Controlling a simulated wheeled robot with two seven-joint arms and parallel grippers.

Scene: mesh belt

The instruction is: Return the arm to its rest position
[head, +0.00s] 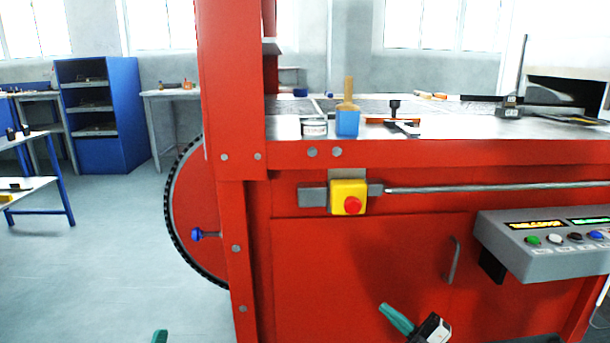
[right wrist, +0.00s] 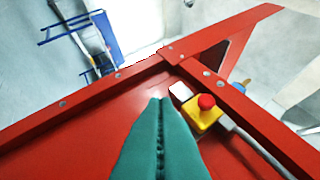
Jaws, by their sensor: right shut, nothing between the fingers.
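My right gripper (head: 386,309) shows low in the head view, in front of the red machine's lower panel. In the right wrist view its two teal fingers (right wrist: 160,101) are pressed together with nothing between them. They point toward the red panel; I cannot tell the exact distance. A teal tip of my left gripper (head: 160,336) just shows at the bottom edge of the head view, left of the machine. The rest of it is out of frame, so its opening is hidden.
The red machine (head: 360,256) fills the middle and right. A yellow box with a red button (head: 348,197), a metal rod (head: 490,187), a door handle (head: 453,260) and a grey control panel (head: 545,249) stick out from its front. Floor at left is clear.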

